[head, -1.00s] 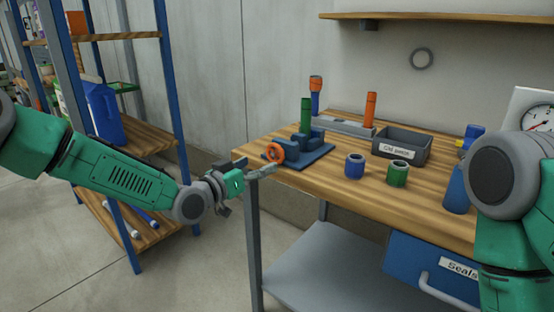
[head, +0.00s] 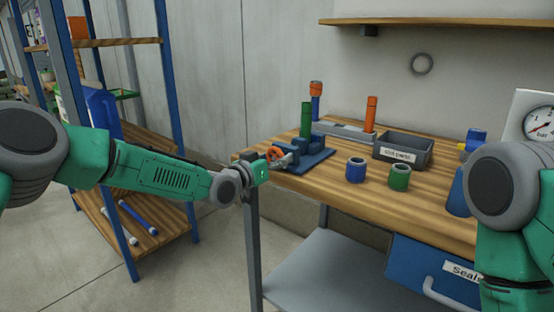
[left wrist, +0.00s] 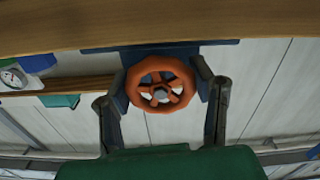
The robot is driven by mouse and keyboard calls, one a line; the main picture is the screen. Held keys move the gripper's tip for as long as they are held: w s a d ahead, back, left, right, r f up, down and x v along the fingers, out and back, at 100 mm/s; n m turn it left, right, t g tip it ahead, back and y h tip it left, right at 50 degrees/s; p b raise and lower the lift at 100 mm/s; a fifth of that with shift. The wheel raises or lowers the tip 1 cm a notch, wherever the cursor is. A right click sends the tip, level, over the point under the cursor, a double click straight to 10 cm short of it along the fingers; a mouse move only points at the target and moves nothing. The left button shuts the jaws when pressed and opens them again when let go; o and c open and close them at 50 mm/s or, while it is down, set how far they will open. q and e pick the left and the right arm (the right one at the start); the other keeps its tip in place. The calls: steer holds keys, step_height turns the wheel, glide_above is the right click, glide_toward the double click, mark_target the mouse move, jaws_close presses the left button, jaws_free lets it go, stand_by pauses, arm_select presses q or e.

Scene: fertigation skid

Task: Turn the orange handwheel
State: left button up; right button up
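The orange handwheel (head: 273,153) is on a blue valve block (head: 313,158) at the left end of the wooden workbench. In the left wrist view the handwheel (left wrist: 146,92) faces the camera, with spokes and a grey hub. My left gripper (head: 282,159) is at the handwheel and partly covers it in the head view. In the left wrist view its fingers (left wrist: 160,78) are open, one on each side of the rim. I cannot tell whether they touch it. My right gripper is out of view; only my right arm shows at the right.
On the workbench (head: 330,185) stand a blue cup (head: 356,170), a green cup (head: 399,177), a labelled grey bin (head: 404,149) and a pressure gauge (head: 540,122). A blue-framed shelf (head: 172,100) stands at the left, near my left arm. A wall shelf (head: 440,17) hangs above.

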arm_select(q)
steer(key=shift+c, duration=0.7)
steer(key=m, duration=0.4)
steer(key=shift+f, duration=0.1)
steer(key=o, duration=1.2)
steer(key=shift+a, duration=0.1)
steer(key=shift+s, duration=0.1)
steer(key=v, duration=1.2)
